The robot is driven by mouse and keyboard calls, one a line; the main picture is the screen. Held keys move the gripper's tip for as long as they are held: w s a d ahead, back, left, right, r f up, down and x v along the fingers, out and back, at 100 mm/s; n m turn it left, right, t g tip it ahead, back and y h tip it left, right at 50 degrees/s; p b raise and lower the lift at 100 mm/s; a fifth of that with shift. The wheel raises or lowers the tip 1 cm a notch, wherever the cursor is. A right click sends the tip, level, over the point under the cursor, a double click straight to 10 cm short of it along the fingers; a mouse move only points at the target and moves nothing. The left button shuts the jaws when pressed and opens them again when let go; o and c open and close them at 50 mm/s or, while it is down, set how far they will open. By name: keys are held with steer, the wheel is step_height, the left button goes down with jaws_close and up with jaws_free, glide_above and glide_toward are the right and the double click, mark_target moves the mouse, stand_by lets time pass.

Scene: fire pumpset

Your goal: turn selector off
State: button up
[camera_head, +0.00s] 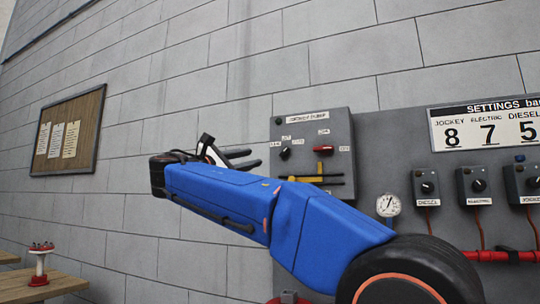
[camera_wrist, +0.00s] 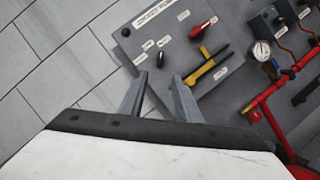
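A grey control box (camera_head: 339,131) is on the wall panel, near the middle of the head view. It carries a small black knob (camera_head: 285,154) at left, a red handle (camera_head: 323,149) and a yellow lever (camera_head: 308,180) below. In the wrist view the black knob (camera_wrist: 161,60) sits just beyond the fingertips, with the red handle (camera_wrist: 202,29) and yellow lever (camera_wrist: 206,65) to its right. My gripper (camera_head: 250,159) is open and empty, left of the box; the wrist view shows its two fingers (camera_wrist: 158,78) apart, not visibly touching anything. Small labels are too blurred to read.
Small grey boxes with black knobs (camera_head: 426,187) stand further right, above red piping (camera_head: 490,256). A pressure gauge (camera_head: 388,205) is beside the control box. A settings sign (camera_head: 487,125) hangs above. A notice board (camera_head: 68,134) and table (camera_head: 40,286) are at left.

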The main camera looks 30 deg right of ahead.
mark_target(284, 151)
steer(key=x, duration=1.7)
steer(key=shift+s+d, duration=0.1)
steer(key=shift+d, duration=0.1)
jaws_close()
